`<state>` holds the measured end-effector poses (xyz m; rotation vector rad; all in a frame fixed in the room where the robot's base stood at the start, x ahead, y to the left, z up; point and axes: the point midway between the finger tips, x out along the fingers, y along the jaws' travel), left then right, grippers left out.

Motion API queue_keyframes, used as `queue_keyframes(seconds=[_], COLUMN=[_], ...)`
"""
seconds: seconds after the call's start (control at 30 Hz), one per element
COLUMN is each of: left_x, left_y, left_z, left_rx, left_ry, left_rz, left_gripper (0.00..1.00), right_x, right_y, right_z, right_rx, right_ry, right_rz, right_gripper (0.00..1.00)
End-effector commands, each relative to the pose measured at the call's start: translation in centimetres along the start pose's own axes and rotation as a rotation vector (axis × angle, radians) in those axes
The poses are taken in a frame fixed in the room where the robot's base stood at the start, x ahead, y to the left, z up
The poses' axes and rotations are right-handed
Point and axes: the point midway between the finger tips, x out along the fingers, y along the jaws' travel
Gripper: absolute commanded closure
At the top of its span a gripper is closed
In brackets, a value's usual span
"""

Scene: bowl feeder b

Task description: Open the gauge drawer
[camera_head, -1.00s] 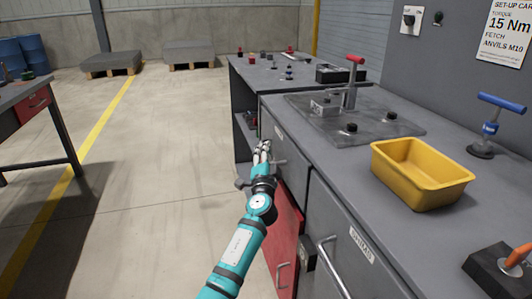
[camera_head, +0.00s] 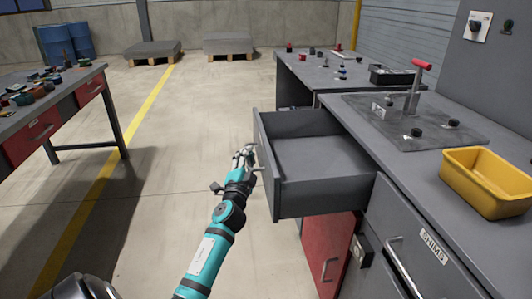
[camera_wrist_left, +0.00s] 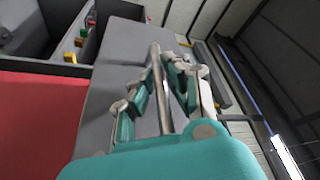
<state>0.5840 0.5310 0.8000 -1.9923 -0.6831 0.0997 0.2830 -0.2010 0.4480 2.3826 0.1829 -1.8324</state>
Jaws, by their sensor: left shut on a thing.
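The gauge drawer (camera_head: 314,160) is pulled well out of the grey workbench, and its inside, as far as I see, is empty. My left gripper (camera_head: 246,158) is at the drawer's front on the left side. In the left wrist view, my left gripper (camera_wrist_left: 163,75) is shut on the metal bar handle (camera_wrist_left: 161,95), which runs between its fingers. The handle is mostly hidden by the fingers in the head view. My right gripper is not in view.
A second drawer labelled SHIMS (camera_head: 433,246) is closed at right. A red cabinet door (camera_head: 327,252) is below the open drawer. A yellow bin (camera_head: 487,182) and a fixture plate (camera_head: 412,122) sit on the benchtop. Open floor lies left of the drawer.

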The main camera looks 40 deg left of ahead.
Motion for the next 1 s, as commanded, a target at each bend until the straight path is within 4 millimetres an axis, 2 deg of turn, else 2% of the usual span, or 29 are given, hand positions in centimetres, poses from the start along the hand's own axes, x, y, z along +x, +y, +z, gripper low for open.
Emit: queue_keyframes(seconds=[0.1, 0.3, 0.5, 0.83, 0.87, 1.0], left_x=[-0.9, -1.8, -2.1, -2.1, -2.1, -2.1], left_y=[-1.5, -2.9, -3.4, -3.4, -3.4, -3.4], left_z=[2.1, 4.2, 5.0, 5.1, 5.1, 5.1], left_rx=[0.004, 0.001, 0.000, 0.000, 0.000, 0.000], left_ry=[-0.003, -0.001, -0.001, -0.001, -0.001, -0.001], left_rz=[0.003, 0.003, 0.003, 0.003, 0.003, 0.003], left_gripper=[1.00, 1.00, 1.00, 1.00, 0.86, 0.67], right_x=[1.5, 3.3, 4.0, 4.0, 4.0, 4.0], right_y=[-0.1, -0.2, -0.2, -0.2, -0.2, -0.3], right_z=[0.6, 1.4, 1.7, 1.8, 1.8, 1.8], right_rx=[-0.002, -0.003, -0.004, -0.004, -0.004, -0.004], right_ry=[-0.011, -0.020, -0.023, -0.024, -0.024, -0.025], right_rz=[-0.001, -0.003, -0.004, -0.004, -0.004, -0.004], right_gripper=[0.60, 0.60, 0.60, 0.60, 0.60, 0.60])
